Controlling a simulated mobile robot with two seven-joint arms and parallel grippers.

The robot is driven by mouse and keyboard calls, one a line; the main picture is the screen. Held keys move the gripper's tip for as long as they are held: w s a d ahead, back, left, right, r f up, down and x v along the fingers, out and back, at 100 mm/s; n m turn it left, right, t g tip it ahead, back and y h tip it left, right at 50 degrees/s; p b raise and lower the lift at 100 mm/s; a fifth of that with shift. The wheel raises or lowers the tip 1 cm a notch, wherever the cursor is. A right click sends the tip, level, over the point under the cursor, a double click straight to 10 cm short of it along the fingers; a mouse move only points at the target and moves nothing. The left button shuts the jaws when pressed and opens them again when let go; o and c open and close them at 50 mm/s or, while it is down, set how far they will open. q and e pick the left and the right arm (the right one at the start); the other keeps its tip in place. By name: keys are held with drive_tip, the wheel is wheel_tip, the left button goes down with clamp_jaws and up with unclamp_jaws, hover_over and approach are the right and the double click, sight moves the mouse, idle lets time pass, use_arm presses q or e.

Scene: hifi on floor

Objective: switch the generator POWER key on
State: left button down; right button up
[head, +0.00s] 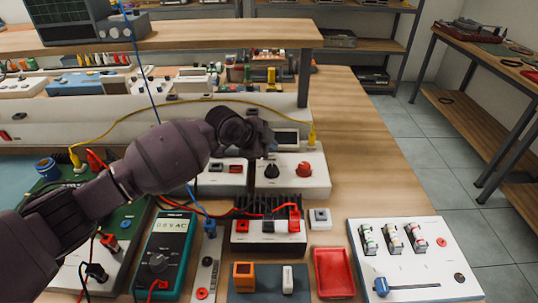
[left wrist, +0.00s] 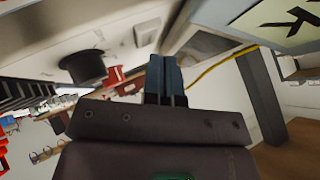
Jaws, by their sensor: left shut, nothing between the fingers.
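A white instrument box (head: 318,182), which looks like the generator, stands behind the black finned unit. It has a small dark display (head: 286,138), a black knob (head: 271,171) and a red knob (head: 304,168). My left gripper (head: 268,146) is over its upper left part, beside the display, and hides some of its face. In the left wrist view the shut, empty blue-grey fingers (left wrist: 165,65) are close to the panel, beside the black knob (left wrist: 85,67). A pale square key (left wrist: 147,32) shows beyond them; I cannot read its label. I cannot tell whether the fingertips touch the panel.
A yellow cable (head: 215,102) arches behind my arm to the box's right side. A teal multimeter (head: 165,255), a red tray (head: 334,272) and a white slider panel (head: 415,262) are in front. Bare bench wood (head: 355,130) lies right of the box.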

use_arm(q)
drive_tip(key=shift+f, duration=0.1)
drive_tip(key=shift+f, duration=0.4)
drive_tip(key=shift+r, duration=0.2)
idle(0.3)
drive_tip(key=shift+r, duration=0.35)
